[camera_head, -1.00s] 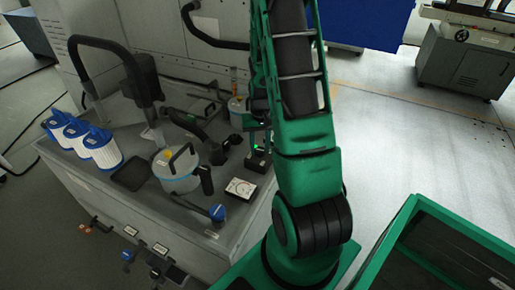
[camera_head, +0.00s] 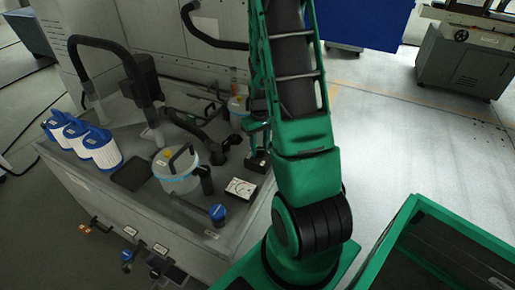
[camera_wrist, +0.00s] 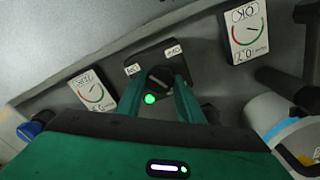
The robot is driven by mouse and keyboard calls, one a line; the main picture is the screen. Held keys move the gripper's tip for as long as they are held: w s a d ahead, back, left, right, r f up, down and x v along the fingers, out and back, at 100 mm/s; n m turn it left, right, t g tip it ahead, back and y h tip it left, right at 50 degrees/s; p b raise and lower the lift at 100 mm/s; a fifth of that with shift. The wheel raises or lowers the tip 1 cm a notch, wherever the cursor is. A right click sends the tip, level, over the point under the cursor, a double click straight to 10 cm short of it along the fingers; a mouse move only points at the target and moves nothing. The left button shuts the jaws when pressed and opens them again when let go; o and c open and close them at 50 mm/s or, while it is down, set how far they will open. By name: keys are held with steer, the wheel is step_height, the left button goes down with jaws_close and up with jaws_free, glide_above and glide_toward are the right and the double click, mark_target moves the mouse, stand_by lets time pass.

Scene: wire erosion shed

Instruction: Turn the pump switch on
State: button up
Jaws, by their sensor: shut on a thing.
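The pump switch is a black rotary knob (camera_wrist: 159,78) on a dark plate, with two small white labels that are hard to read. A green lamp (camera_wrist: 150,99) is lit beside the knob in the wrist view. My gripper (camera_wrist: 160,84) is shut on the knob, with one green finger on each side of it. In the head view the dark switch box (camera_head: 257,162) shows just below my gripper (camera_head: 257,143). There the arm and fingers partly hide the box, and the knob cannot be made out.
White dial gauges flank the switch in the wrist view, one at left (camera_wrist: 92,91) and one at right (camera_wrist: 246,31). In the head view a gauge (camera_head: 240,188), a lidded canister (camera_head: 176,178) and blue-topped filters (camera_head: 101,150) stand on the grey tank. Open floor (camera_head: 420,140) lies right.

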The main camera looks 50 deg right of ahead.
mark_target(259, 150)
steer(key=shift+w, duration=0.15)
steer(key=o, duration=1.1)
steer(key=shift+c, duration=0.2)
step_height(259, 150, up, 11)
steer(key=shift+a, duration=0.1)
steer(key=s+a+r+m, duration=0.2)
steer(key=s+a+r, duration=0.4)
steer(key=s, duration=0.4)
steer(key=s+a+r+m, duration=0.1)
steer(key=s+a+r, duration=0.5)
steer(key=s, duration=0.5)
steer(key=shift+a+r+m, duration=0.15)
steer(key=shift+a+m, duration=0.25)
steer(key=shift+a, duration=0.25)
